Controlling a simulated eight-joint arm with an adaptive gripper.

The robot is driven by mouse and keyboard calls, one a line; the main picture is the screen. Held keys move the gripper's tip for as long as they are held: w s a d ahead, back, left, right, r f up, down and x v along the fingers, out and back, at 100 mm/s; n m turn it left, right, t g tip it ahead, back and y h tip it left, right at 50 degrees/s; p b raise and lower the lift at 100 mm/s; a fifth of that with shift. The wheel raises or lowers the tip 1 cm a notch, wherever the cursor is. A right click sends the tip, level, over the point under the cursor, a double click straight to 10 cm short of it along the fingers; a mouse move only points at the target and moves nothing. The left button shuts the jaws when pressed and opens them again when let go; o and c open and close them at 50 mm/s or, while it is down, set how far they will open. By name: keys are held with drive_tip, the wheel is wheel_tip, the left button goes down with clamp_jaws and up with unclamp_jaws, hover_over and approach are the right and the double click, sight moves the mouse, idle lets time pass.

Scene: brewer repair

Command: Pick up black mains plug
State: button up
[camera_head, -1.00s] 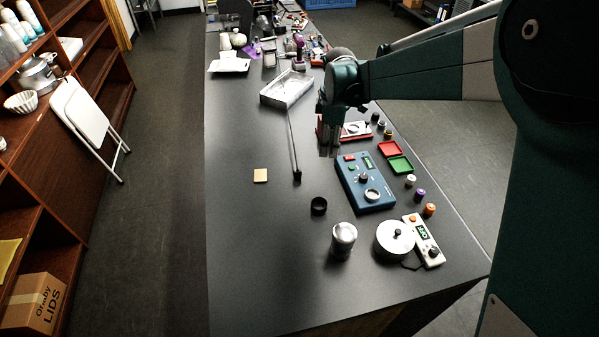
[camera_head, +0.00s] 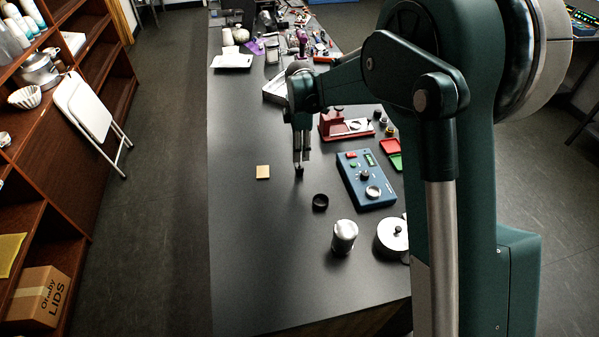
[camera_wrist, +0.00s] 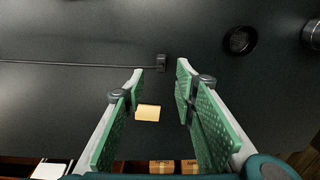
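The black mains plug (camera_head: 299,173) lies on the dark bench top, just below my gripper's fingertips in the head view. In the wrist view the plug (camera_wrist: 161,62) sits just beyond the gap between the fingertips, with its thin cord running off to the left. My gripper (camera_head: 301,159) points down over the plug. In the wrist view its green-padded fingers (camera_wrist: 160,76) are spread apart with nothing between the tips. The cord is mostly hidden behind my gripper in the head view.
A tan square (camera_head: 263,172) lies left of the plug. A black ring-shaped cup (camera_head: 320,202), a metal canister (camera_head: 344,237) and a blue control box (camera_head: 366,180) are to the right and front. A red device (camera_head: 345,125) stands behind. The bench's left side is clear.

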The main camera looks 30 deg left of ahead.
sight(300, 167)
drive_tip(key=shift+f, duration=0.1)
drive_tip(key=shift+f, duration=1.2)
drive_tip(key=shift+f, duration=0.1)
drive_tip(key=shift+s+f+p, duration=0.1)
drive_tip(key=shift+f+p, duration=0.25)
drive_tip(key=shift+f, duration=2.15)
drive_tip(key=shift+c, duration=0.7)
clamp_jaws()
